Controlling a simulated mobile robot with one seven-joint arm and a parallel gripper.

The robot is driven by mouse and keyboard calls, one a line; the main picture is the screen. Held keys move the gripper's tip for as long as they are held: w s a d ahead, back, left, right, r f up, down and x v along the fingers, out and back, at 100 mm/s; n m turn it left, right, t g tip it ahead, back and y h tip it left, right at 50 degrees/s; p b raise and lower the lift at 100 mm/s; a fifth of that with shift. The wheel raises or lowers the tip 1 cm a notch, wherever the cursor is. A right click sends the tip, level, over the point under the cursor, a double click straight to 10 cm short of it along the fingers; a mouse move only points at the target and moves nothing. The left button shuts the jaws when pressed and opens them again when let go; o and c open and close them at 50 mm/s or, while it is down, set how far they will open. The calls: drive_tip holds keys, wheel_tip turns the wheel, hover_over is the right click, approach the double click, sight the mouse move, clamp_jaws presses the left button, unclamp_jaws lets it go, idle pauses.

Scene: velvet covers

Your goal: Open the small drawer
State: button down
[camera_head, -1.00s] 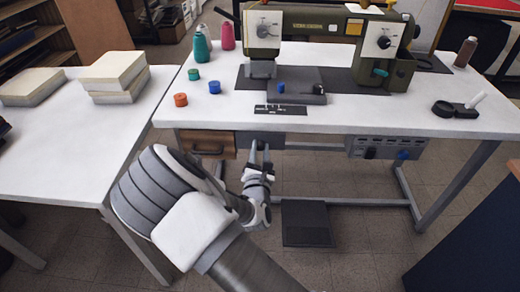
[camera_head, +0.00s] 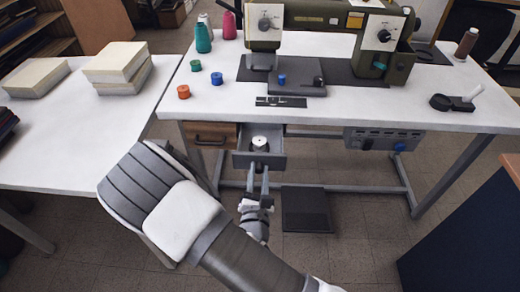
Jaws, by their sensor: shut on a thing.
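The small grey drawer (camera_head: 273,160) under the sewing table is pulled out toward me. A white-topped round thing (camera_head: 260,143) shows inside it. My gripper (camera_head: 257,174) is at the middle of the drawer's front, with its fingers shut on the drawer's handle; the handle itself is mostly hidden by the fingers.
A wooden drawer (camera_head: 209,134) with a dark handle sits to the left, shut. The white sewing table (camera_head: 350,108) carries a green sewing machine (camera_head: 330,18) and several spools. A control box (camera_head: 384,139) hangs under the table at the right. A black pedal (camera_head: 306,209) lies on the floor.

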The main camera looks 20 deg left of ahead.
drive_tip(key=shift+v, duration=0.75)
drive_tip(key=c, duration=0.6)
unclamp_jaws()
